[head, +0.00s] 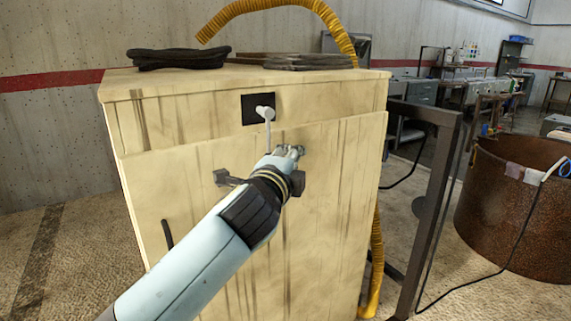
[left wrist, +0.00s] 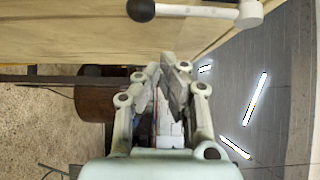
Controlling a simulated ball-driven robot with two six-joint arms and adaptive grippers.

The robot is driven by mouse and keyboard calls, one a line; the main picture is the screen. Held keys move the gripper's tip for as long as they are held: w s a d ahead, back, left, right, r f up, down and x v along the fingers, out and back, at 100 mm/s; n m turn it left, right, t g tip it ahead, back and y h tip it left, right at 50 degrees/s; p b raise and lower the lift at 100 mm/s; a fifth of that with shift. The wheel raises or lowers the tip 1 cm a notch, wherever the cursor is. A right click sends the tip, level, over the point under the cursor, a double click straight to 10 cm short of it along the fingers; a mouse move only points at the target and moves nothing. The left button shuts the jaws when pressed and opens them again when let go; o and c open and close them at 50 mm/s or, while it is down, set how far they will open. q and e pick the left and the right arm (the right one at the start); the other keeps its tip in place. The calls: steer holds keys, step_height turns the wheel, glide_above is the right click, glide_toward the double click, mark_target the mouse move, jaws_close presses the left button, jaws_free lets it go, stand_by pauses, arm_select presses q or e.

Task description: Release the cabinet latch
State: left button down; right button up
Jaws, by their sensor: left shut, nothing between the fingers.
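The pale wooden cabinet (head: 330,200) stands in the middle of the head view. Its latch is a white lever (head: 267,128) on a black square plate (head: 252,108) above the door panel. The lever hangs down from its white pivot. My left gripper hides its lower end in the head view. In the left wrist view the lever (left wrist: 195,9) crosses the top edge, with a black knob (left wrist: 141,10) at one end. My left gripper (head: 291,151) is shut and empty near the lever's lower end; it also shows in the left wrist view (left wrist: 166,75). I cannot tell if they touch.
Dark brackets (head: 223,178) sit on the door beside my wrist, and a black handle (head: 167,235) is lower left. A dark metal frame (head: 430,200) and a rusty drum (head: 515,210) stand to the right. A yellow hose (head: 376,265) runs beside the cabinet.

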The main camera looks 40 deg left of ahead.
mark_target(268, 137)
arm_select(q)
steer(key=a, duration=0.3)
steer(key=shift+w+a, duration=0.25)
steer(key=shift+w, duration=0.1)
